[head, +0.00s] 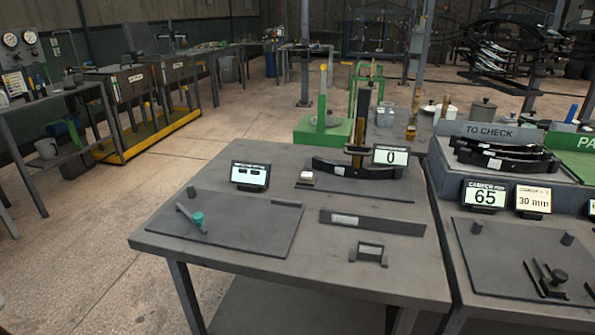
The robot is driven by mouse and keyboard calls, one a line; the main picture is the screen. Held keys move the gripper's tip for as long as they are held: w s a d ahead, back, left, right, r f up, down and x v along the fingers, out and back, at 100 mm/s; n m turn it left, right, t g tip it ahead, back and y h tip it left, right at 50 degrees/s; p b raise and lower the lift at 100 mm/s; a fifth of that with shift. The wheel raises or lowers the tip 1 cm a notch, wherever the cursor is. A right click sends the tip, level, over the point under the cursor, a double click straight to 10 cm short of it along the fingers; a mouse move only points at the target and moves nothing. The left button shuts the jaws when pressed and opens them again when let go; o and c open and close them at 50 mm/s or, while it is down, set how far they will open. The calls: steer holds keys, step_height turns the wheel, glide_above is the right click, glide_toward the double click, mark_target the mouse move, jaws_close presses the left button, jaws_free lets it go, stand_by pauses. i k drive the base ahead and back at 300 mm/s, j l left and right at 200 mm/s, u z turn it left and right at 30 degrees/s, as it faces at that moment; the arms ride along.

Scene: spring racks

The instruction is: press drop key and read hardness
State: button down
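The hardness tester stands on the near table, with a dark upright column (362,118) and a grey base plate (345,191). Its small screen (390,157) shows 0. A dark curved leaf spring (345,170) lies across the base under the column, with a pale patch on it. A small pale key (306,178), which looks like the drop key, sits at the left of the base. Nothing touches it. Another small screen (250,175) to the left shows dark marks too small to read. My gripper is not in view.
On the near table (235,270) lie a grey plate (245,222) with a green-knobbed lever (196,218), a flat bar (371,223) and a small block (369,253). The right table has a TO CHECK tray (490,130) of springs and screens reading 65 (485,196) and 30 mm (533,200).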

mark_target(305, 175)
steer(key=i+j, duration=0.2)
steer(key=j, duration=0.15)
steer(key=i+j, duration=0.2)
steer(key=i+j+z, duration=0.1)
steer(key=j, duration=0.35)
steer(key=i+z, duration=0.1)
steer(key=z, duration=1.4)
